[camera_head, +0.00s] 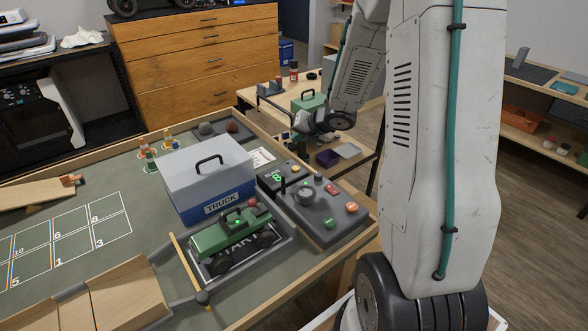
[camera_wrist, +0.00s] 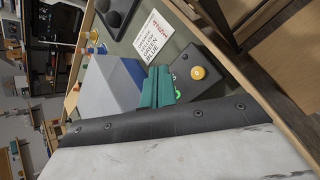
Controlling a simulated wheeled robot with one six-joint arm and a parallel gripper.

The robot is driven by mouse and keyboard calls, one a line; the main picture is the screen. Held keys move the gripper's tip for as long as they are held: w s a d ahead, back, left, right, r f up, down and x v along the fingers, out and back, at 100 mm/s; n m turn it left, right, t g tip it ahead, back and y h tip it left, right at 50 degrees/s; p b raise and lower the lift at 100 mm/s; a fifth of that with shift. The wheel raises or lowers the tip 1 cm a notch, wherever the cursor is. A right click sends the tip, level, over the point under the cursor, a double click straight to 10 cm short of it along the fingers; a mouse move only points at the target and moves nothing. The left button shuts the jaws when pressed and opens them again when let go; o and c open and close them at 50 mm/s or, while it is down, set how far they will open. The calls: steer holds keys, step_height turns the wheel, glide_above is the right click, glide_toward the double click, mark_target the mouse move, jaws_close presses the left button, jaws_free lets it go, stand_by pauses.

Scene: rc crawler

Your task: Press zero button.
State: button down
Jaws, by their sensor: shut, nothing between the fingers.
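A dark scale-like box (camera_head: 268,184) stands behind the joystick panel, with a lit green digit and a yellow-orange button (camera_head: 295,168). In the wrist view the yellow button (camera_wrist: 198,73) shows on the dark box, with a green light partly hidden nearby. No label on it is readable, so I cannot tell whether it is the zero button. My gripper (camera_head: 295,138) is above and behind the box, small and partly lost against the background. In the wrist view its teal fingers (camera_wrist: 157,88) are together and empty, apart from the button.
A blue-and-grey TRUCK box (camera_head: 222,205) stands left of the panels. A green crawler (camera_head: 230,232) sits in front of it. A printed card (camera_wrist: 151,35) lies beyond the dark box.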

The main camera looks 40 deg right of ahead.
mark_target(298, 169)
steer(key=shift+f, duration=0.1)
steer(key=shift+f, duration=4.35)
steer(key=shift+f, duration=0.4)
steer(key=shift+f, duration=0.35)
steer(key=shift+r, duration=0.8)
steer(key=shift+r, duration=2.5)
